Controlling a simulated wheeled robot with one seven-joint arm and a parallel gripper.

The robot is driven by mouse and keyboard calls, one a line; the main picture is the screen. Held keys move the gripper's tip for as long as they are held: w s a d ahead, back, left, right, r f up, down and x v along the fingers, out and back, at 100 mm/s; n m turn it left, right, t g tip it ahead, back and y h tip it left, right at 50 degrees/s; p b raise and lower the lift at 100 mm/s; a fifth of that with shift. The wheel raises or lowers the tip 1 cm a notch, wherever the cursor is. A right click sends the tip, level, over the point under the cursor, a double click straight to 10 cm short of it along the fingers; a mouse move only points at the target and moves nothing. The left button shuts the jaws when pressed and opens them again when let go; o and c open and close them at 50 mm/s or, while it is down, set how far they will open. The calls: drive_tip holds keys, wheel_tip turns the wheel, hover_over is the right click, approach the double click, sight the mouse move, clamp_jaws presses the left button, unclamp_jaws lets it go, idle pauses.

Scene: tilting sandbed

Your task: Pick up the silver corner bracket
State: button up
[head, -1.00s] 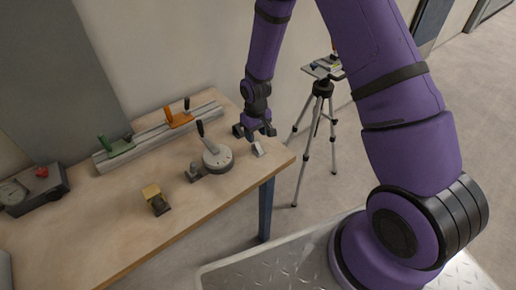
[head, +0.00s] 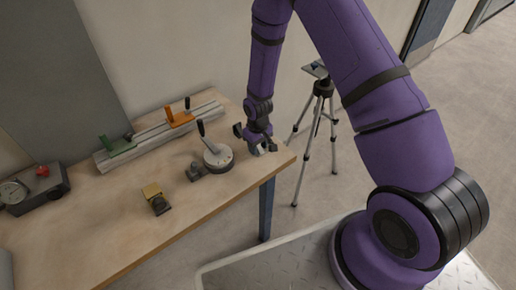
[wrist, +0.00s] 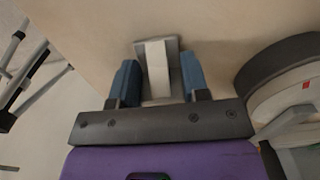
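The silver corner bracket (wrist: 157,68) stands on the wooden table near its right front corner. In the wrist view it lies between the two blue-padded fingers of my gripper (wrist: 160,82), with a small gap showing on the right side. My gripper is open around it; whether the left finger touches it I cannot tell. In the head view my gripper (head: 257,143) is low over the table corner, and the bracket (head: 258,150) is mostly hidden by the fingers.
A round grey dial base with a black handle (head: 218,158) stands close left of my gripper. A small dark block (head: 194,172) and a yellow-topped block (head: 156,198) lie farther left. A rail (head: 160,135) with green and orange clamps runs along the back. A tripod (head: 320,110) stands beyond the table.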

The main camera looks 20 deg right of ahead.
drive_tip(key=c, duration=0.3)
